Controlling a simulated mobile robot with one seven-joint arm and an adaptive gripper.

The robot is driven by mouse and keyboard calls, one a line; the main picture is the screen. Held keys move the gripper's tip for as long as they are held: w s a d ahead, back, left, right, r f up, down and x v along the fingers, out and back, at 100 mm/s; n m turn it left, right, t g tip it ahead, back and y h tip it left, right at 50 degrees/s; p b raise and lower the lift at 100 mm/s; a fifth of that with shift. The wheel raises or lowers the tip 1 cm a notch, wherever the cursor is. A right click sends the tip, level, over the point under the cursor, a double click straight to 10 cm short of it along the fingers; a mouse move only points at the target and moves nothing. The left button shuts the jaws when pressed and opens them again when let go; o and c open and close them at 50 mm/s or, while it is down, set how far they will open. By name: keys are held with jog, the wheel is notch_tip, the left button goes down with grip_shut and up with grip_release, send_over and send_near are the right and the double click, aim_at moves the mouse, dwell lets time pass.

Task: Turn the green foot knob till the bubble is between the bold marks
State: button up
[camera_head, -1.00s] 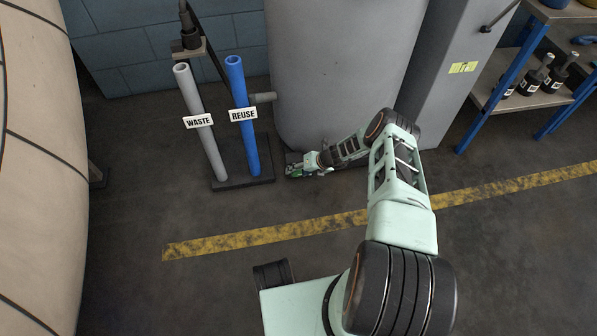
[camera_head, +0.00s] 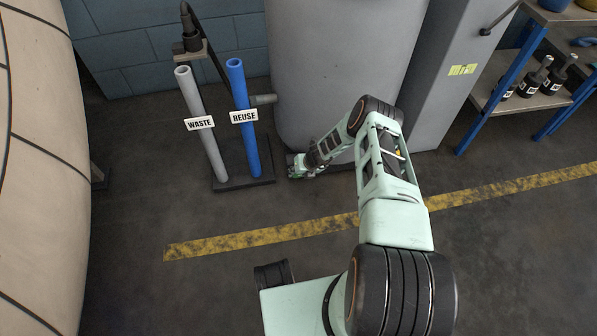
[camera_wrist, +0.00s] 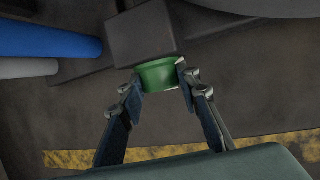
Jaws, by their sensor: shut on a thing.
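The green foot knob (camera_wrist: 160,75) shows in the wrist view, directly under a dark grey block (camera_wrist: 143,32). My gripper (camera_wrist: 161,80) has one finger on each side of the knob and is shut on it. In the head view my gripper (camera_head: 298,167) is low by the floor, at the base of the large grey tank (camera_head: 335,70). The knob is mostly hidden by the gripper there. I cannot see the bubble or the bold marks in either view.
A grey WASTE pipe (camera_head: 203,130) and a blue REUSE pipe (camera_head: 241,110) stand on a dark base plate (camera_head: 230,184) just left of my gripper. A shelf (camera_head: 520,95) with dark bottles is at the right.

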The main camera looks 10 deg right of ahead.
jog(key=h, duration=0.3)
jog(key=a+n+h+b, duration=0.1)
jog(key=h, duration=0.2)
jog(key=shift+a+f, duration=0.1)
jog(key=shift+f+n+h, duration=0.1)
jog(key=shift+n+h, duration=0.5)
jog(key=shift+h, duration=1.7)
jog(key=o, duration=1.2)
jog(key=shift+c, duration=0.2)
jog(key=shift+a, duration=0.1)
jog(key=v, duration=1.2)
jog(key=shift+s, duration=0.1)
